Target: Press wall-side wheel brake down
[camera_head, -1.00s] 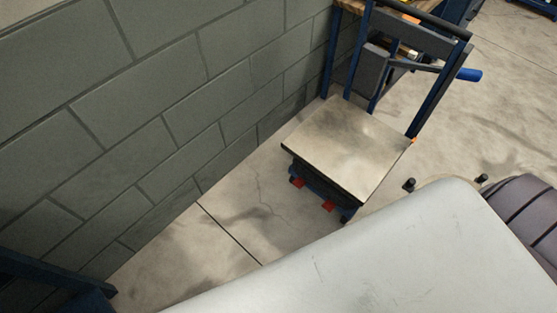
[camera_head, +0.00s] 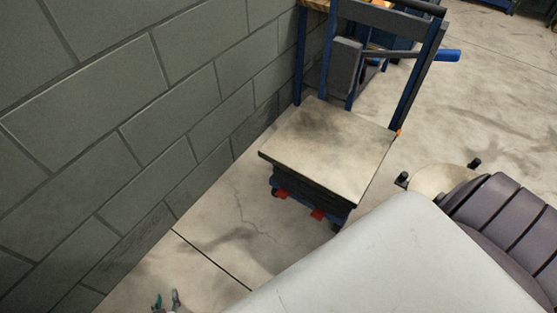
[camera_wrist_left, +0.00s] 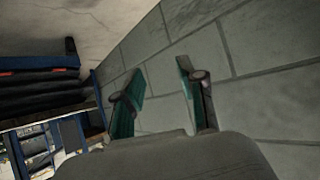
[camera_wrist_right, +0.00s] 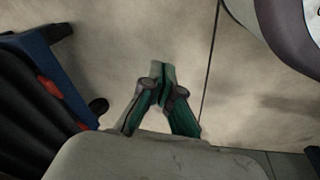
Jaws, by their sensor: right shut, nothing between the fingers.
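The wall-side wheel brake (camera_head: 281,195) is a small red pedal low on the near end of a lift trolley, on the side toward the block wall. A second red brake (camera_head: 317,214) sits to its right. My left gripper (camera_head: 166,300) shows at the bottom edge of the head view, well short of the trolley. In the left wrist view its green fingers (camera_wrist_left: 158,88) are apart and empty. My right gripper (camera_wrist_right: 162,76) is outside the head view. In its wrist view the fingertips are together over the floor, apart from a red brake (camera_wrist_right: 50,87) at the left.
The trolley's flat platform (camera_head: 325,150) overhangs the brakes. The grey block wall (camera_head: 130,130) runs along the left. A blue lever handle (camera_head: 448,55) sticks out right of the trolley's upright frame. Bare floor (camera_head: 215,240) lies in front of the brakes.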

